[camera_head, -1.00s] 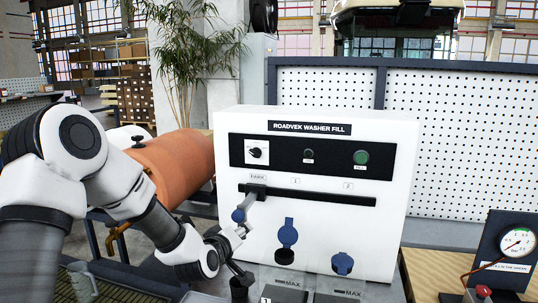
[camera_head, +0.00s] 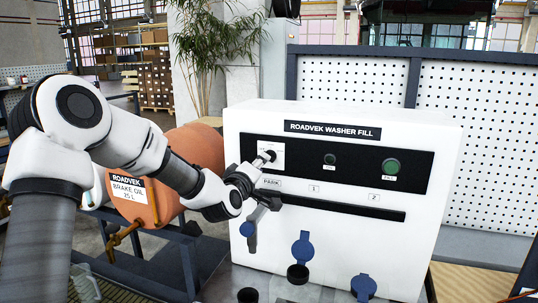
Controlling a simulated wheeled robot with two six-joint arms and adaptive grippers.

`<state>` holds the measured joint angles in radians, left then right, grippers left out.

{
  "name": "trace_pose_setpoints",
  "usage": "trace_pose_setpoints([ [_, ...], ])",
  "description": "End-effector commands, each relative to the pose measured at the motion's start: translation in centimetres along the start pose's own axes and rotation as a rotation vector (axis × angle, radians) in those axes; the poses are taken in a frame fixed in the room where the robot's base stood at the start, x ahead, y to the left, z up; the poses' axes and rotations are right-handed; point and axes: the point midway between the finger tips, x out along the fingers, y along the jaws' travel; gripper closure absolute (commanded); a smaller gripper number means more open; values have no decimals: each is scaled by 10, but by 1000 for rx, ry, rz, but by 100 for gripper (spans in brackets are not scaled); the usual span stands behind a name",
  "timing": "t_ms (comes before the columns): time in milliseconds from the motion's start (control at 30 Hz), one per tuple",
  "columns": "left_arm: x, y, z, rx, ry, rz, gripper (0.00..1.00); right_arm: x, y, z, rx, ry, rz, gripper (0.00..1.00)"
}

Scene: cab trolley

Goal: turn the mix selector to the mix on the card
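The mix selector (camera_head: 269,155) is a small dark knob on a white square plate (camera_head: 277,147), at the left end of the black strip on the white ROADVEK WASHER FILL panel (camera_head: 410,228). My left gripper (camera_head: 262,162) reaches up to the knob from the lower left, its fingertips at or very near it. The fingers cover part of the knob and plate, so the pointer and whether they grip it cannot be made out. No mix card can be made out. My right gripper is out of view.
A dark round button (camera_head: 329,159) and a green FILL button (camera_head: 391,168) share the strip. Below runs a black rail (camera_head: 340,208) with a grey arm at PARK. Blue flaps (camera_head: 303,248) sit lower down.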

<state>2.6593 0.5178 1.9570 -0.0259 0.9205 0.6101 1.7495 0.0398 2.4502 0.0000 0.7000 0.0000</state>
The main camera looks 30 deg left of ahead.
Motion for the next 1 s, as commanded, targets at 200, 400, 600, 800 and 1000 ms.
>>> trace_pose_setpoints([
  [200,42,3,-2,4,-1,-2,62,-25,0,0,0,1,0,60],
  [400,56,0,0,1,-2,-1,62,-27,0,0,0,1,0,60],
  [600,55,0,0,1,-1,-1,77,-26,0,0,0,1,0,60],
  [800,55,0,0,1,-1,0,100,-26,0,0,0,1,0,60],
  [1000,55,1,0,9,0,1,100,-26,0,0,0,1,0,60],
])
